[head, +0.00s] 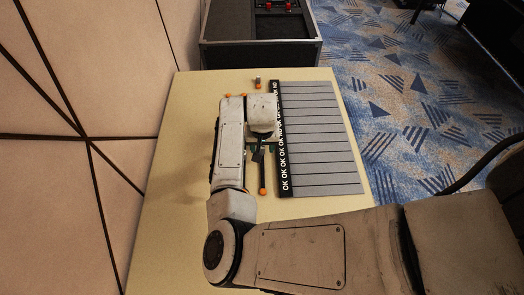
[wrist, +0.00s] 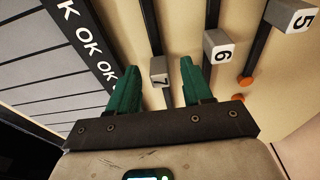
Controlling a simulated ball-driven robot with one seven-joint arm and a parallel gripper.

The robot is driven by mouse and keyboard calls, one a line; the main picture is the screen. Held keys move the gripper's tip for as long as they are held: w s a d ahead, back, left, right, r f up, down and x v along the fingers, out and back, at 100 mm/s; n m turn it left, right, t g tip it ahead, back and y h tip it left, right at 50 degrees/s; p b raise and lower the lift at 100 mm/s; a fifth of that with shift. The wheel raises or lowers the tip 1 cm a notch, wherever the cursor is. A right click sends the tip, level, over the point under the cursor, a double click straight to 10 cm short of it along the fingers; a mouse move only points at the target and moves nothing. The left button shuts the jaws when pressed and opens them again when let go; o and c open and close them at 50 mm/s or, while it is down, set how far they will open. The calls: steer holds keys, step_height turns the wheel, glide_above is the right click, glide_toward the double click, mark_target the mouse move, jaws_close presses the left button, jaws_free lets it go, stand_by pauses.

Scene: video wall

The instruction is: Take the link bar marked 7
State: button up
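The link bar marked 7 is a dark bar with a light block (wrist: 158,72) bearing a black 7, in the middle of the wrist view. My gripper (wrist: 160,78) has two green fingers, one on each side of this block, with a gap on both sides. It is open and holds nothing. Whether the fingertips are level with the block or above it I cannot tell. In the head view my gripper (head: 262,146) points down over the table, and my arm hides most of the bars. A dark bar with an orange end (head: 262,178) shows there, its number unseen.
Bars marked 6 (wrist: 219,52) and 5 (wrist: 291,17) lie right of bar 7 in the wrist view. A grey slatted panel with an OK strip (head: 318,140) lies right on the cream table (head: 180,190). A dark case (head: 260,55) stands beyond; a panelled wall is left.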

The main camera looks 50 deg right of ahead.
jaws_close()
steer(key=shift+r, duration=0.1)
stand_by(0.5)
